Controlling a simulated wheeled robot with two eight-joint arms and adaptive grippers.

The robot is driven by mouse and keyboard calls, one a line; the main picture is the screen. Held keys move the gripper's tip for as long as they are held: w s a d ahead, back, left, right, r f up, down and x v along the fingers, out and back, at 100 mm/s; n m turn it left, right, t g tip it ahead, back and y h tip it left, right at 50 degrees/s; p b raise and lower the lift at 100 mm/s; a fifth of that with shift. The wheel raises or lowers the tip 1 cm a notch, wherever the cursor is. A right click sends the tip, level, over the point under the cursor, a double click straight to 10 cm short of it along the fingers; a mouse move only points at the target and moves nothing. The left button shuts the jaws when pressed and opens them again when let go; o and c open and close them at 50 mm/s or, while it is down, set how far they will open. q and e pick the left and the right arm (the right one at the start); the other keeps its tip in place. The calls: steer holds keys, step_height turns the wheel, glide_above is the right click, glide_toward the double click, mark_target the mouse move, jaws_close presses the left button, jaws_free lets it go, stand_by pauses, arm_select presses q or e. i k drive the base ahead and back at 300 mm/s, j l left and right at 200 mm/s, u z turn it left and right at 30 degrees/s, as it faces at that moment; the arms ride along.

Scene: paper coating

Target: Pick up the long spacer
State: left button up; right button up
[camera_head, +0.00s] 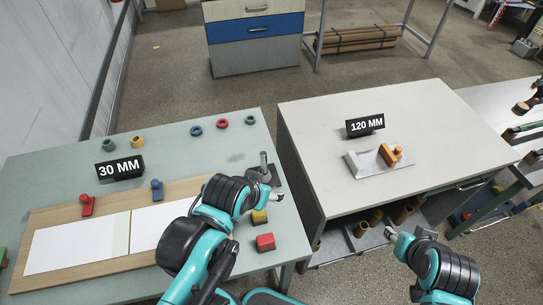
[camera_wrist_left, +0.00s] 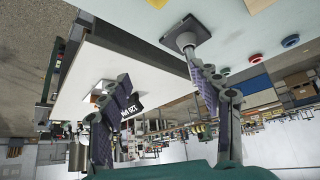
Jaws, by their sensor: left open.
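No part is labelled as the long spacer, and I cannot tell for sure which it is. Candidates are the small rings on the left table: a taller green one (camera_head: 109,145), a yellow one (camera_head: 138,141), a blue one (camera_head: 196,131), a red one (camera_head: 222,124) and a green one (camera_head: 250,120). My left gripper (camera_head: 274,191) is open and empty beside a grey post on a dark base (camera_head: 263,171). The left wrist view shows its spread fingers (camera_wrist_left: 157,70) near that post (camera_wrist_left: 185,37). My right gripper (camera_head: 388,233) is low in front of the right table.
The left table (camera_head: 60,160) holds a "30 MM" sign (camera_head: 119,167), a wooden board (camera_head: 190,187) with white sheets, and yellow (camera_head: 259,217) and red (camera_head: 265,242) blocks. The right table (camera_head: 310,120) has a "120 MM" sign (camera_head: 365,125) and an orange-handled tool (camera_head: 391,155) on a metal plate.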

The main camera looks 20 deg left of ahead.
mark_target(109, 145)
steer(key=k+j, duration=0.1)
steer(key=k+j+u, duration=0.15)
steer(key=u, duration=0.25)
steer(key=k+j+u, duration=0.2)
steer(key=u, duration=0.15)
steer(key=k+j+u, duration=0.2)
steer(key=u, duration=0.8)
steer(key=z, duration=1.35)
steer(key=u, duration=1.35)
steer(key=i+z, duration=0.25)
steer(key=z, duration=0.3)
